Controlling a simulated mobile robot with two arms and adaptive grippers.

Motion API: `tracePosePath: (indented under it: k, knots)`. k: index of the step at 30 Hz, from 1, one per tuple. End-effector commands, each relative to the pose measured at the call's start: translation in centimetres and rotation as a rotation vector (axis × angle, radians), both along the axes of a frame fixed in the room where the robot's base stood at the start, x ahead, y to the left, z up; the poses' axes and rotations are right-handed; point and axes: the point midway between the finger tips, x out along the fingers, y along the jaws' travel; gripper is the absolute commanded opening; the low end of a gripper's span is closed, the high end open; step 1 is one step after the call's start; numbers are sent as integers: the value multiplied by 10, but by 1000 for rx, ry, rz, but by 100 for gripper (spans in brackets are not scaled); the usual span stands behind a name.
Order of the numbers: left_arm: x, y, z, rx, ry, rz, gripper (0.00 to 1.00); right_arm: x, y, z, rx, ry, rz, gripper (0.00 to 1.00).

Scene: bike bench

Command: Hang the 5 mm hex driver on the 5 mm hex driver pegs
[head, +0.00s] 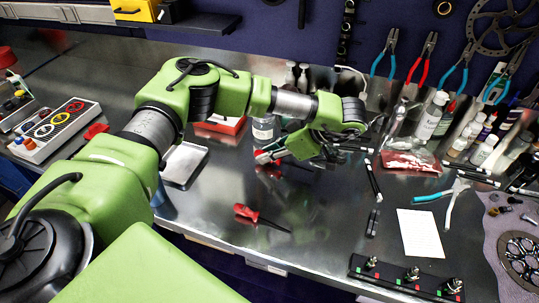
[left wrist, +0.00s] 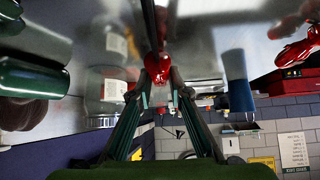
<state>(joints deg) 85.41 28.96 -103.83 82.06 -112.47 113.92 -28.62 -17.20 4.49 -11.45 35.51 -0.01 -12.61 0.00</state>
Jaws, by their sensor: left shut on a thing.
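My left gripper (head: 264,157) is low over the middle of the bench, its fingers pointing left in the head view. In the left wrist view the fingertips (left wrist: 158,92) are closed around a tool with a glossy red handle (left wrist: 157,66). A dark shaft runs from this handle toward the top of that view. I cannot read a size on it, so I cannot tell whether it is the 5 mm hex driver. Another red-handled driver (head: 259,215) lies on the bench below the gripper. I cannot make out the 5 mm hex driver pegs. My right gripper is not in view.
A clear bottle (head: 262,132) stands close to the left gripper. Pliers (head: 422,57) hang on the back wall. Bottles (head: 432,116) and a red packet (head: 410,162) are at right. A metal tray (head: 185,164) lies left. A white paper (head: 420,233) lies at front right.

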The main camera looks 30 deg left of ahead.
Motion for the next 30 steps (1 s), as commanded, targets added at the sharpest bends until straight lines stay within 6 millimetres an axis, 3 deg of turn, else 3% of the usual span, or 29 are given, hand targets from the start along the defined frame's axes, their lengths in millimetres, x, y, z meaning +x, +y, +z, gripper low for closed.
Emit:
tracePosePath:
  k: [3, 17, 18, 20, 30]
  knots:
    - [0, -1, -6, 0, -1, -2, 0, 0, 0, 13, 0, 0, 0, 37]
    - [0, -1, -17, -1, -2, -2, 0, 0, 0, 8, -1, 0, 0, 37]
    - [0, -1, -16, -1, -2, -2, 22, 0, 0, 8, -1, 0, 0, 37]
    - [0, -1, -16, -1, -2, -2, 34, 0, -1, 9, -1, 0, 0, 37]
    - [0, -1, -15, -2, -2, -1, 34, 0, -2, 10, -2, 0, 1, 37]
